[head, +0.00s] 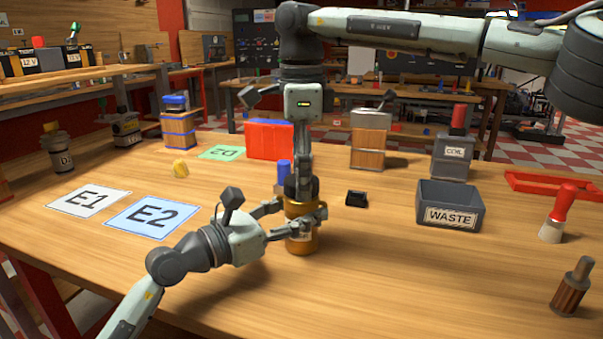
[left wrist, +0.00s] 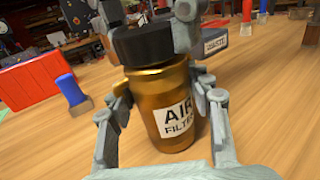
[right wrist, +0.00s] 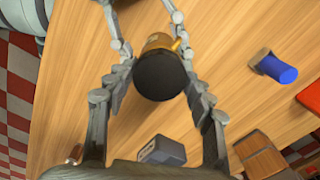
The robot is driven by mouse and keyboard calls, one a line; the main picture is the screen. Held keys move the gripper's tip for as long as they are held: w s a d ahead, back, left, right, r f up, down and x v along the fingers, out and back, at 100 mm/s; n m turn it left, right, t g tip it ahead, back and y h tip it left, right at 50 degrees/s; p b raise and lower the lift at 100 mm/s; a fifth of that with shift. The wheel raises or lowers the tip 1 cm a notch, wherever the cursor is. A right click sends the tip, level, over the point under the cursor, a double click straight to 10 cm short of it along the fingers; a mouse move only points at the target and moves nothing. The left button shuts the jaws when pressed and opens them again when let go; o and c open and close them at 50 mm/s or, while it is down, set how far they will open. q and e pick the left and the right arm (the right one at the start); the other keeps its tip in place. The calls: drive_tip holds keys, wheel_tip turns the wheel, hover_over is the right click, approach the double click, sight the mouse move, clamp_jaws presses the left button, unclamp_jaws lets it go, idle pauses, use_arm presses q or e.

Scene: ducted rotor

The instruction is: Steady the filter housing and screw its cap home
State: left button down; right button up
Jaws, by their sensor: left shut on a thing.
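The gold filter housing (head: 303,240) stands upright on the table; its AIR FILTER label faces my left wrist camera (left wrist: 178,118). My left gripper (head: 297,227) is shut around the housing's body, one finger on each side (left wrist: 160,105). The black cap (left wrist: 143,44) sits on top of the housing; whether it is fully seated cannot be told. My right gripper (head: 300,188) points straight down from above, its fingers on either side of the cap. The right wrist view shows the cap (right wrist: 160,75) between these fingers; whether they press on it is unclear.
A blue-topped piece (head: 284,173) stands just behind the housing, close to both grippers. A small black block (head: 356,199) and the grey WASTE bin (head: 449,208) are to the right.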

drive_tip(key=c, duration=0.7)
drive_tip(key=m, duration=0.5)
drive_tip(key=o, duration=1.3)
drive_tip(key=shift+r, duration=2.25)
